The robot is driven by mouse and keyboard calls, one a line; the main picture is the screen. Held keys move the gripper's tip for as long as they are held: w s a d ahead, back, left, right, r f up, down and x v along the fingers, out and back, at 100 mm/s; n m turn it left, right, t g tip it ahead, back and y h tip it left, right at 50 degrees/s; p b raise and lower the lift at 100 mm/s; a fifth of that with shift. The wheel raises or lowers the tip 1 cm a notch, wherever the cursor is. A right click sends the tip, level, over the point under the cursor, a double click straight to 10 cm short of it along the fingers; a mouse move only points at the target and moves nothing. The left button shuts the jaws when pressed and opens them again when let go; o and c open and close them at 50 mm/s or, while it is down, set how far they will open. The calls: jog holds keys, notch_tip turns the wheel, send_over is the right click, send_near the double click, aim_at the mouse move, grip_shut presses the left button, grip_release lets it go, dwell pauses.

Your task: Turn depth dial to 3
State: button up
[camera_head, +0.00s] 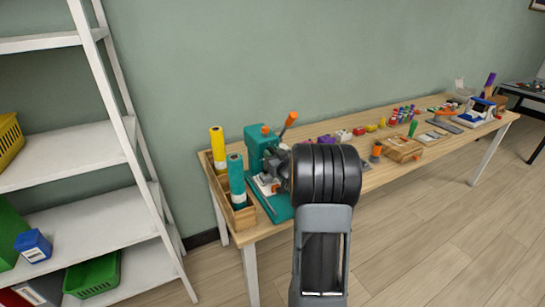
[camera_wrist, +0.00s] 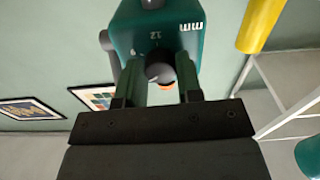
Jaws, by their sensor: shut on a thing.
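The teal machine (camera_head: 258,142) stands at the left end of the wooden table, with an orange-tipped lever (camera_head: 289,121) on its right side. In the wrist view its teal head (camera_wrist: 130,38) shows white marks, "12" and "mm". The depth dial (camera_wrist: 160,70), a dark round knob, sits low on that head. My gripper (camera_wrist: 159,80) is shut on the dial, one finger on each side of it. The dial's setting cannot be read because the fingers and knob face hide it. In the head view my arm covers part of the machine and the dial.
A wooden box (camera_head: 240,216) with yellow and teal rolls (camera_head: 237,178) stands just left of the machine. A white shelf (camera_head: 75,160) stands at the left.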

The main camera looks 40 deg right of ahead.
jog(key=n+b, duration=0.9)
jog(key=b, duration=0.2)
jog(key=shift+f+n+b, duration=0.15)
jog(key=shift+n+b, duration=0.8)
jog(key=shift+n, duration=0.15)
jog(key=shift+r, duration=0.2)
jog(key=o, duration=0.9)
jog(key=shift+o, duration=0.2)
jog(key=shift+s, duration=0.1)
